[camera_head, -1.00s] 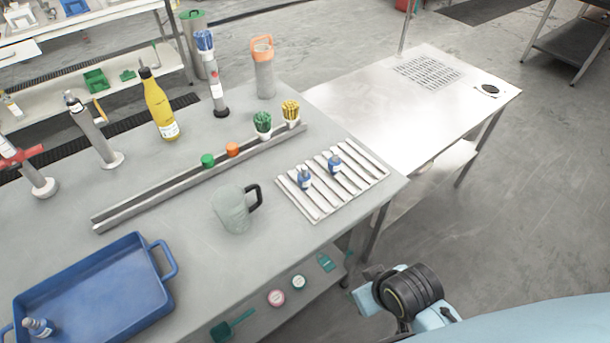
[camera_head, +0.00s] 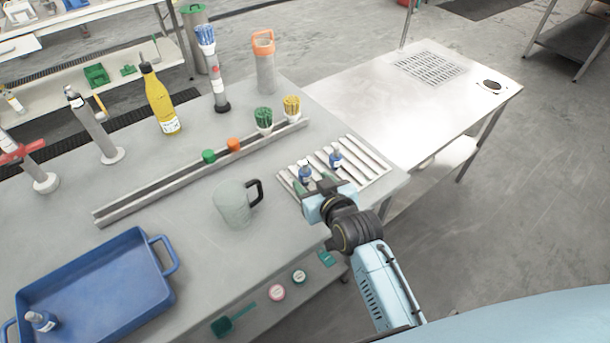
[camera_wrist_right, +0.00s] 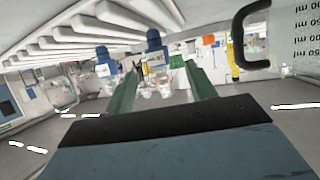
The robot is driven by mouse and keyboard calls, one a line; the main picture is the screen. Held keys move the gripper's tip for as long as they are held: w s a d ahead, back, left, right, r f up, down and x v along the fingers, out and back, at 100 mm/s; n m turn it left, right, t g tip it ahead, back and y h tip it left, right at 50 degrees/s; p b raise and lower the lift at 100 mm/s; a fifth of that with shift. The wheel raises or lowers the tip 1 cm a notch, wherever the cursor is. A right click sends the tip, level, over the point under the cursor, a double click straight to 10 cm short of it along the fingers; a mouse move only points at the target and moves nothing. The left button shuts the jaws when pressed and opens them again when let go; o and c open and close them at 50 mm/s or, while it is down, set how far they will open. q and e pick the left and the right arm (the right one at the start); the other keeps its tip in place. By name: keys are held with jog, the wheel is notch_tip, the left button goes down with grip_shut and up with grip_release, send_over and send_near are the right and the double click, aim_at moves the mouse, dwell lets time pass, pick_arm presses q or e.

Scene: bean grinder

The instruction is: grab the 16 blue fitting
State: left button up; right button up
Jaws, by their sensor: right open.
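Two blue-capped fittings stand on the slatted rack: a nearer-left one (camera_head: 305,173) and a farther-right one (camera_head: 335,159). My right gripper (camera_head: 314,186) is open at the rack's near edge, close to the nearer-left fitting. In the right wrist view, one labelled blue fitting (camera_wrist_right: 155,52) appears between the green fingers (camera_wrist_right: 163,74), and the other (camera_wrist_right: 104,63) is outside them to the left. I see no grip on either. The number 16 is not readable. My left gripper is out of view.
The slatted rack (camera_head: 373,167) is at the table's right end. A clear mug (camera_head: 233,205) with a black handle stands left of my gripper. A metal rail (camera_head: 150,196) with green and orange caps lies behind. The blue tray (camera_head: 95,250) is at left.

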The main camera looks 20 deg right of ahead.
aim_at(306, 173)
jog(key=x, duration=0.5)
jog(key=b+x, duration=0.1)
jog(key=x, duration=0.1)
jog(key=shift+w+r, duration=0.15)
jog(key=shift+w, duration=0.25)
jog(key=c, duration=1.1)
